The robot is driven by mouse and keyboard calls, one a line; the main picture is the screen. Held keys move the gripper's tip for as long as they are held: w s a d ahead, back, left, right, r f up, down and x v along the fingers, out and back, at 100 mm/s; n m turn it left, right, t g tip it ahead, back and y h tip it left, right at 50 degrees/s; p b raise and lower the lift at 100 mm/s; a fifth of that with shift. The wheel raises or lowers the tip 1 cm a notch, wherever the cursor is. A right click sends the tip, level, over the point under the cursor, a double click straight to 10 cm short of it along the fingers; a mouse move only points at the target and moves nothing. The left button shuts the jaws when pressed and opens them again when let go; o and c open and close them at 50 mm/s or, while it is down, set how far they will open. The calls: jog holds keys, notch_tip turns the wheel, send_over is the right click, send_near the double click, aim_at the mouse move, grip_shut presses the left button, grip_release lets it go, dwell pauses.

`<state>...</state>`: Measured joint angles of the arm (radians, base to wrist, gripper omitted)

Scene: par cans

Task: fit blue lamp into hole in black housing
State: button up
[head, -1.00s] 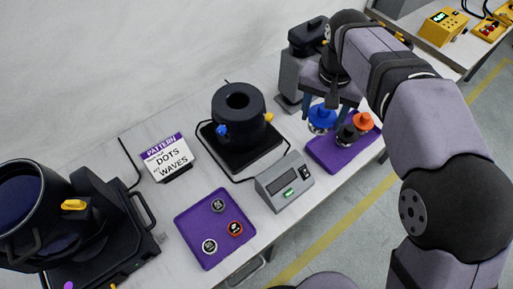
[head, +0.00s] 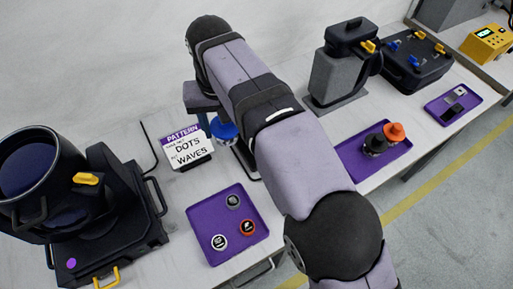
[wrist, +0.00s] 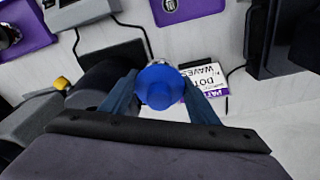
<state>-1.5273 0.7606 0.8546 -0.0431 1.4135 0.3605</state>
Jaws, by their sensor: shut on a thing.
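The blue lamp (head: 224,130) is in my gripper and held above the bench, near the sign. It also shows from above in the wrist view (wrist: 160,86), between the two fingers of my gripper (wrist: 161,90), which is shut on it. A dark rounded body with a yellow knob, which looks like the black housing (wrist: 108,82), is just left of the lamp in the wrist view, partly covered by a finger. Its hole cannot be made out. In the head view my arm hides the housing. The lamp looks apart from it.
The sign (head: 188,148) reading dots and waves stands close to the lamp. A large black light (head: 40,170) stands at left. A purple tray (head: 200,215) holds three round tokens. Another tray (head: 352,160) holds an orange lamp (head: 394,132) and a black lamp (head: 375,144).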

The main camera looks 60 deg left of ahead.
jog(key=s+f+n+p, duration=0.4)
jog(key=f+n+p, duration=0.1)
jog(key=n+p, duration=0.1)
jog(key=shift+s+a+f+n+g+p, duration=0.3)
jog(key=shift+a+f+n+g+p, duration=0.05)
jog(key=shift+f+n+g+p, duration=0.1)
jog(key=p, duration=0.3)
send_over(216, 173)
jog(key=shift+d+f, duration=0.2)
jog(key=shift+f, duration=2.35)
jog(key=shift+d+f, duration=0.15)
jog(key=shift+f, duration=2.35)
